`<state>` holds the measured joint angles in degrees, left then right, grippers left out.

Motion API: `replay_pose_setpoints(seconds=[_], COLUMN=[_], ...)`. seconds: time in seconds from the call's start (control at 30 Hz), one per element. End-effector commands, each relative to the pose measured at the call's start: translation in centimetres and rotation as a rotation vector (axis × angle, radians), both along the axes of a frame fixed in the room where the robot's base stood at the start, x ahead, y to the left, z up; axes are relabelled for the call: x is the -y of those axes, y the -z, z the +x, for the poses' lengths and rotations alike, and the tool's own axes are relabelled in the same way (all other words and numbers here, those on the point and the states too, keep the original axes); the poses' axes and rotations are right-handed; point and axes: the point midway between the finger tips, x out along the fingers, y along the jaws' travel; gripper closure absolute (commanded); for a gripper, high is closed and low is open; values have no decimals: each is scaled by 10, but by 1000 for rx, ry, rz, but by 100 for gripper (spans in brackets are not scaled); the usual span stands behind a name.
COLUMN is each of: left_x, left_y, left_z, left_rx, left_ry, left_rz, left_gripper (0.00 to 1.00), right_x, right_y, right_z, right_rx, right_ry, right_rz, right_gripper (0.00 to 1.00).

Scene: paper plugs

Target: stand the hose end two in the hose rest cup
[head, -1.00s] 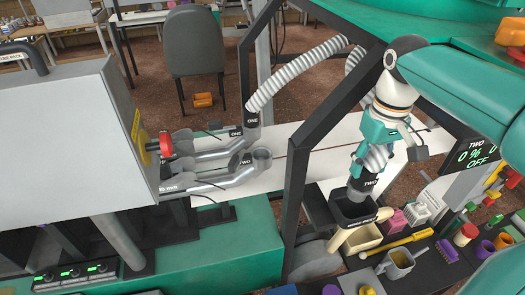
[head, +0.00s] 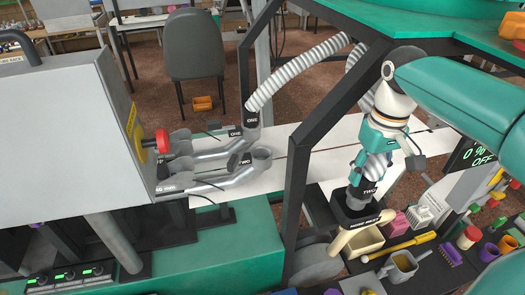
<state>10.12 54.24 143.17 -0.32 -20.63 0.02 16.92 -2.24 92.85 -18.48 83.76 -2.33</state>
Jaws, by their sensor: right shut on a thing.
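My right gripper (head: 378,150) is shut around the grey corrugated hose just above hose end two (head: 366,192), a dark cuff labelled TWO. The cuff points down, close to upright, and its lower end is at the mouth of the black hose rest cup (head: 362,217). The cup's front rim hides the cuff's bottom, so I cannot tell how deep it sits. My left gripper is not in view.
Hose end one (head: 251,118) stands on a grey pipe stub to the left. The open pipe stub two (head: 262,155) is beside it. A dark frame post (head: 298,180) rises left of the cup. A cream bin (head: 364,241), a yellow-handled tool (head: 400,245) and a mug (head: 400,265) crowd the cup's front right.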

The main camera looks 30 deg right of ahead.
Motion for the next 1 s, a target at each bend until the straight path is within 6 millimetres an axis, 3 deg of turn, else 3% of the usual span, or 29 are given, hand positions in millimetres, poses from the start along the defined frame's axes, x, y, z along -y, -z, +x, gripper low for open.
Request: replay_pose_setpoints(seconds=[0.87, 0.9, 1.0], left_x=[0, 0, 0], left_y=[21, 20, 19], left_z=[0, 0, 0], left_rx=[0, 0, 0], left_ry=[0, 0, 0], left_rz=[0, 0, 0], left_gripper=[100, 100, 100], right_x=[0, 0, 0], right_y=[27, 25, 25], right_z=[0, 0, 0], right_rx=[2, 2, 1], right_ry=[0, 0, 0], right_rz=[0, 0, 0], right_gripper=[96, 47, 30])
